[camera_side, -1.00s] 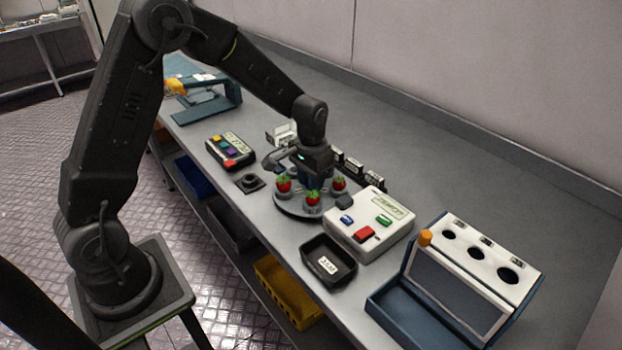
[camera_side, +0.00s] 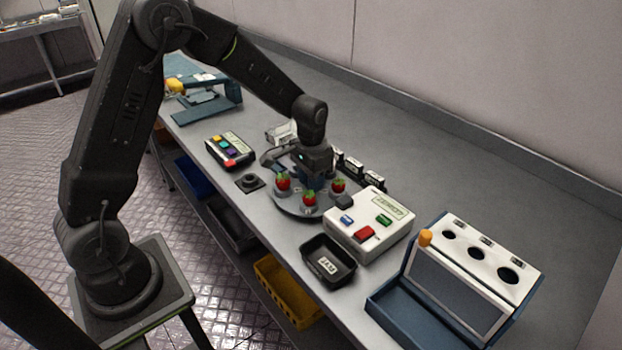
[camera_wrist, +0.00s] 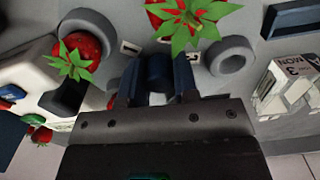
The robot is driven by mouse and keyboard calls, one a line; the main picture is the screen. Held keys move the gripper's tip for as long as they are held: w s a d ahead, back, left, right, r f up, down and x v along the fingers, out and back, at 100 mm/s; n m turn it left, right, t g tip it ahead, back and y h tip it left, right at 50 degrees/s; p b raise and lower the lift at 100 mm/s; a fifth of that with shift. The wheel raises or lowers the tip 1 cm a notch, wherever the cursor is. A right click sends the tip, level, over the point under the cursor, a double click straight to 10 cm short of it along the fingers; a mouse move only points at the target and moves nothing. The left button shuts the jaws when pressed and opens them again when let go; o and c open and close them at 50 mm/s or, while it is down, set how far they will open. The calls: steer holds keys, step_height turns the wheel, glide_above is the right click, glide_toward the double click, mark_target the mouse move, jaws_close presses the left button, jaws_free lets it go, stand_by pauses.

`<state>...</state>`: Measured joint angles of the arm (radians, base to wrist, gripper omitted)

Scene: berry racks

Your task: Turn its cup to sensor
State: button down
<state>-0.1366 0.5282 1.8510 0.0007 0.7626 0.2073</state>
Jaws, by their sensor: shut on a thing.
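A round grey turntable (camera_side: 291,205) stands mid-bench with grey cups around its rim. Strawberries sit in cups at its left (camera_side: 283,182), front (camera_side: 309,199) and right (camera_side: 338,186). In the wrist view I see one strawberry in a cup (camera_wrist: 84,48), a large one at the top edge (camera_wrist: 180,15) and an empty-looking cup (camera_wrist: 231,55). My gripper (camera_wrist: 158,82) points down over the turntable's middle, shut on a dark blue knob (camera_wrist: 158,70). The knob's lower part is hidden. I cannot tell which object is the sensor.
A white button box (camera_side: 370,228) stands close on the right, with a black tray (camera_side: 329,262) in front. A button panel (camera_side: 230,150) and small dark pad (camera_side: 250,183) lie left. Small black blocks (camera_side: 362,172) stand behind. A blue-and-white station (camera_side: 455,285) stands far right.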

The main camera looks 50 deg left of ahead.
steer(key=shift+m, duration=10.1)
steer(key=c, duration=0.9)
jaws_free()
steer(key=shift+o, duration=0.2)
step_height(320, 180, up, 14)
